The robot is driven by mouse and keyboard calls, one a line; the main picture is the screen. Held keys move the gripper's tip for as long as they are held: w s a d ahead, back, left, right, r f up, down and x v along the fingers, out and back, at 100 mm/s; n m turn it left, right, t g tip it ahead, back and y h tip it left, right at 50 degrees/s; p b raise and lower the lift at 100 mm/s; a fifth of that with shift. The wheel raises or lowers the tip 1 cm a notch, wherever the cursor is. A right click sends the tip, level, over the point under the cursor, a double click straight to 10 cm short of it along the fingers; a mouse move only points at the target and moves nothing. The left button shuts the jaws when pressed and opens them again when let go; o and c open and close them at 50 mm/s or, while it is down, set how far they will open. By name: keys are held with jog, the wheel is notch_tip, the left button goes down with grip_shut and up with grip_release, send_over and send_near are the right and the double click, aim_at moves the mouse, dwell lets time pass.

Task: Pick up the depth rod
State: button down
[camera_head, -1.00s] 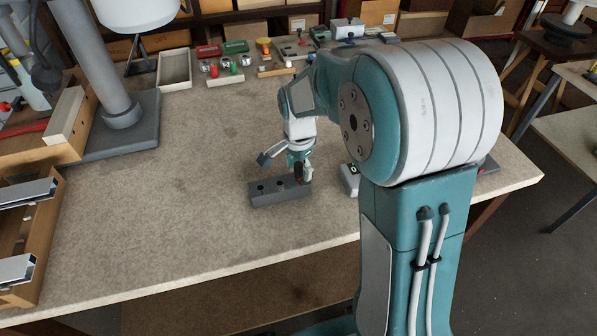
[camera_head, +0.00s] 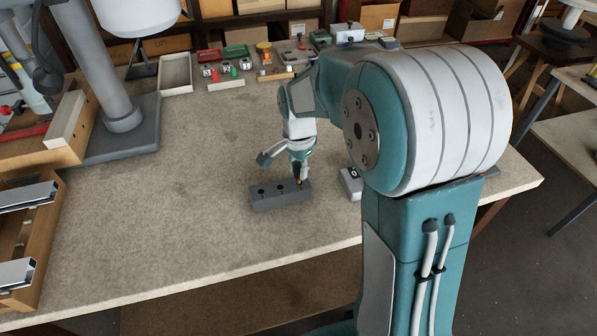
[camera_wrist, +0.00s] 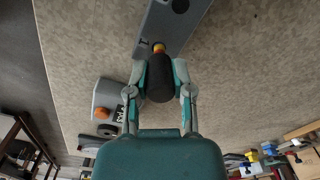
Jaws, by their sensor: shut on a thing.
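The depth rod (camera_wrist: 160,78) shows in the wrist view as a thick black cylinder with an orange-yellow collar at its far end. That end is at the grey block (camera_wrist: 187,22), and I cannot tell how deep it sits in it. My gripper (camera_wrist: 160,90) is shut on the rod, one finger on each side of the black part. In the head view, my gripper (camera_head: 300,172) is over the right end of the grey block (camera_head: 272,199), which has dark holes in its top. The rod is mostly hidden there by my fingers.
A small grey device (camera_head: 350,184) with a display stands just right of the block, close to my arm. Trays, coloured boxes and small tools line the table's back edge. A grey column stand (camera_head: 123,118) is at left. The table (camera_head: 185,215) left of the block is clear.

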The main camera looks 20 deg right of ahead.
jog(key=s+a+r, duration=1)
jog(key=r, duration=0.1)
jog(key=w+d+f, duration=0.4)
jog(key=w+d, duration=0.1)
jog(key=w, duration=0.5)
jog(key=shift+d+f, duration=0.2)
jog(key=shift+f, duration=0.05)
jog(key=shift+f, duration=2.25)
jog(key=shift+f, duration=0.7)
jog(key=shift+r, duration=0.15)
jog(key=shift+r, duration=2.9)
